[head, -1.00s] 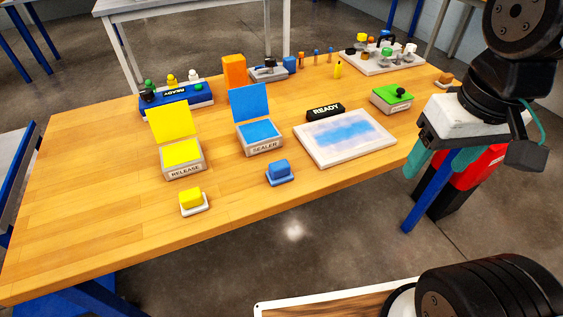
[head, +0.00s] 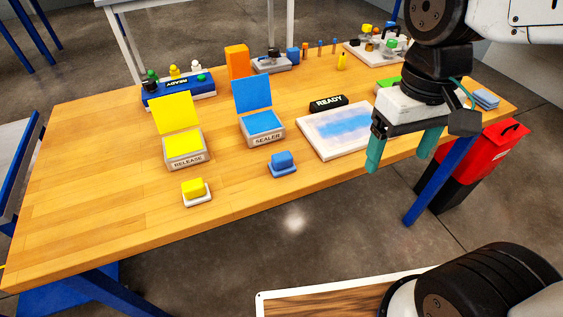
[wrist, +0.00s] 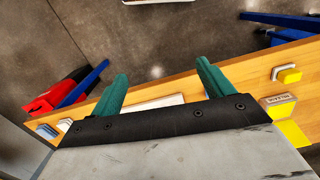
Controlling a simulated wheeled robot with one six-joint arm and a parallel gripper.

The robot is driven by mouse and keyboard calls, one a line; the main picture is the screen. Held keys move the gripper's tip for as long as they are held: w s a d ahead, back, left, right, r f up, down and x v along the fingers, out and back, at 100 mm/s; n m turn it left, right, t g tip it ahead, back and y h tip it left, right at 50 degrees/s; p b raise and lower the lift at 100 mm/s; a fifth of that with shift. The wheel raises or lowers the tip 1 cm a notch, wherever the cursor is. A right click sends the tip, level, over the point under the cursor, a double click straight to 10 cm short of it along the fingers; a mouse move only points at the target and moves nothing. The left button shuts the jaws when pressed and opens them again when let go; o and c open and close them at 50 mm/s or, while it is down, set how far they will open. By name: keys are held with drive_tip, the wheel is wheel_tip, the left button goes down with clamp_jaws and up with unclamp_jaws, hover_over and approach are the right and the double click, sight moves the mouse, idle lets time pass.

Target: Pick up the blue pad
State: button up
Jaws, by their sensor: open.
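The blue pad (head: 283,161) is a small blue block on a blue base, lying near the table's front edge in the head view. It stands in front of the open SEALER box (head: 264,125), which has a blue raised lid and a blue inside. My gripper (head: 402,150) is open and empty, its two green fingers pointing down. It is to the right of the blue pad and apart from it, near the table's front edge by the white board. In the wrist view the open fingers (wrist: 162,72) show, but I cannot make out the blue pad.
A yellow pad (head: 196,190) and the open RELEASE box (head: 185,147) are to the left. A red bin (head: 492,155) stands beyond the table's right end.

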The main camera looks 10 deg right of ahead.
drive_tip(key=n, duration=0.2)
hover_over(282, 155)
drive_tip(key=s+d, duration=0.2)
drive_tip(key=s, duration=0.2)
wheel_tip(282, 155, down, 10)
drive_tip(key=shift+m, duration=0.3)
drive_tip(key=w+a, duration=0.2)
drive_tip(key=w, duration=0.1)
drive_tip(key=shift+w+a, duration=0.15)
drive_tip(key=shift+w+f+t, duration=0.1)
drive_tip(key=shift+f+t, duration=0.05)
drive_tip(key=shift+t, duration=0.15)
drive_tip(key=f, duration=0.7)
drive_tip(key=shift+w+f, duration=0.15)
drive_tip(key=shift+w, duration=0.05)
drive_tip(key=c, duration=1.2)
drive_tip(key=shift+o, duration=0.2)
